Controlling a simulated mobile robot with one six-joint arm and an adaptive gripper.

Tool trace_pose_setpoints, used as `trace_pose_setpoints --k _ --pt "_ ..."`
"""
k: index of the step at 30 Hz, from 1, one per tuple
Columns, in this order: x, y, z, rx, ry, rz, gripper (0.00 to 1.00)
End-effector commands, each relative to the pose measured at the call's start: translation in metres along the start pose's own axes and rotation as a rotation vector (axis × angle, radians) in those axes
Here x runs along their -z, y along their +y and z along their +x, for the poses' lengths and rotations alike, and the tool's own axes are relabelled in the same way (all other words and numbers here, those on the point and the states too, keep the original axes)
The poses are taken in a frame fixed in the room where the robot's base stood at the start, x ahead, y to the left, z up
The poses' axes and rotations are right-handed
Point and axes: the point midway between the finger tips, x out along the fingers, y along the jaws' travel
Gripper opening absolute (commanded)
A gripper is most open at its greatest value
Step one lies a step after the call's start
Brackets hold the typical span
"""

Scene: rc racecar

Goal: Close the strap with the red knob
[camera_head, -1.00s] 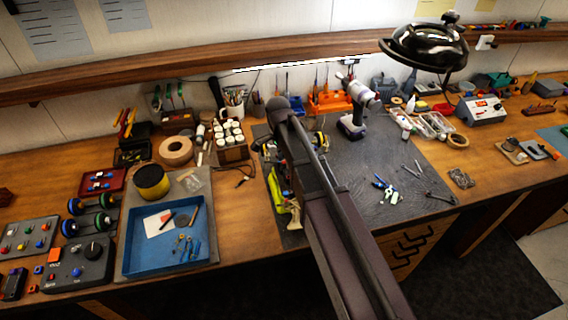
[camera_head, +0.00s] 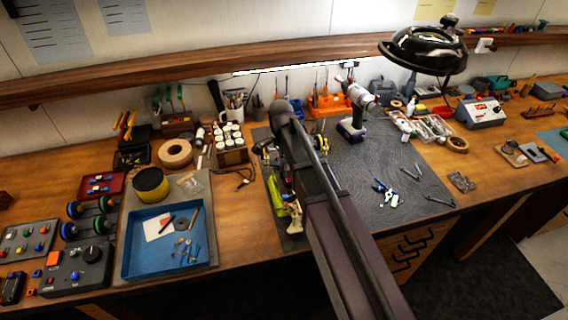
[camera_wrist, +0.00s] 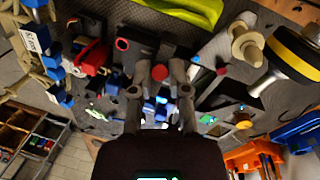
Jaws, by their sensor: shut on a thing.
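The partly disassembled RC car (camera_head: 282,190) lies on the grey mat, mostly hidden behind my arm in the head view. In the wrist view, its dark chassis parts fill the middle, with a yellow-green body piece (camera_wrist: 185,8) at the top. A small red knob (camera_wrist: 160,72) sits between my fingertips. My gripper (camera_wrist: 160,74) is shut on this knob. A second red knob (camera_wrist: 220,70) is to the right, clear of the fingers. The strap itself is hard to make out. The head view hides the fingertips.
A black and yellow wheel (camera_wrist: 297,50) and a pale spool-like part (camera_wrist: 245,40) are to the right in the wrist view. In the head view, a blue tray (camera_head: 128,262) stands left, a drill (camera_head: 355,115) stands behind, and a magnifier lamp (camera_head: 425,50) hangs at upper right. Mat right of my arm is mostly clear.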

Motion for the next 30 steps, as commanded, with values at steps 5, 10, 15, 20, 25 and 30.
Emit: trace_pose_setpoints --k 5,10,15,20,25,30 --pt "0.0043 0.0018 0.0026 0.032 -0.087 -0.012 0.0" --pt "0.0064 0.0024 0.004 0.06 -0.161 -0.025 0.0" --pt "0.0062 0.0025 0.0035 0.069 -0.182 -0.031 0.0" --pt "0.0062 0.0025 0.0034 0.068 -0.181 -0.031 0.0" --pt "0.0057 0.0024 0.0033 0.068 -0.181 -0.032 0.57" --pt "0.0056 0.0022 0.0032 0.068 -0.181 -0.032 0.57"
